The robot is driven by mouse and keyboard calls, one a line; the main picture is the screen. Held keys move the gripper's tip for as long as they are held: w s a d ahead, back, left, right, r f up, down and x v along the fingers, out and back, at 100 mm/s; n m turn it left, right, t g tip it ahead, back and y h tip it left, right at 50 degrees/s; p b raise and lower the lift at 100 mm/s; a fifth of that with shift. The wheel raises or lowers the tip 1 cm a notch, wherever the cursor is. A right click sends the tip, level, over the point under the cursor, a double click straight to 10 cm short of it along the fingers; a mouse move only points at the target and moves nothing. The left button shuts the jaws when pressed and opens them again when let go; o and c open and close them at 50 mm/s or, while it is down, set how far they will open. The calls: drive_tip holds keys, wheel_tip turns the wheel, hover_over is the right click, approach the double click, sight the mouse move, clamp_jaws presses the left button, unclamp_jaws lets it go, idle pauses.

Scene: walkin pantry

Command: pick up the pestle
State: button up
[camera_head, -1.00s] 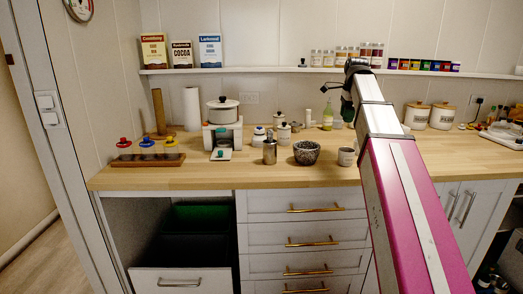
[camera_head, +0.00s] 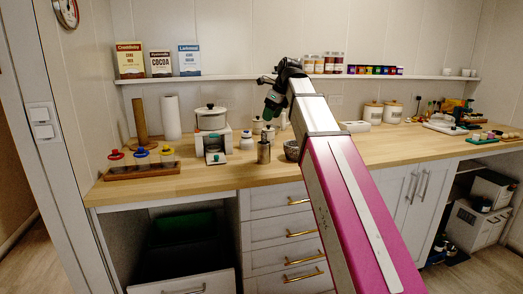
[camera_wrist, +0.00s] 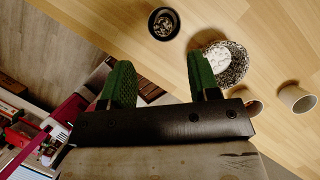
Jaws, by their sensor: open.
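The pestle is not plain to make out. The speckled grey stone mortar (camera_head: 292,150) stands on the counter, partly hidden behind my arm. In the wrist view the mortar (camera_wrist: 238,66) is partly behind the right finger, with a pale shape inside that I cannot identify for sure. My gripper (camera_head: 271,103) is raised above the counter near the mortar. Its two green fingers (camera_wrist: 160,82) are apart with nothing between them. The mortar lies beyond the right finger, not between the two.
A metal canister (camera_head: 264,152) stands left of the mortar; a dark round container (camera_wrist: 163,23) shows in the wrist view, with a pale cup (camera_wrist: 297,98) right. The front counter strip is clear.

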sight(265, 132)
drive_tip(key=x, duration=0.9)
drive_tip(key=shift+w, duration=0.2)
drive_tip(key=c, duration=1)
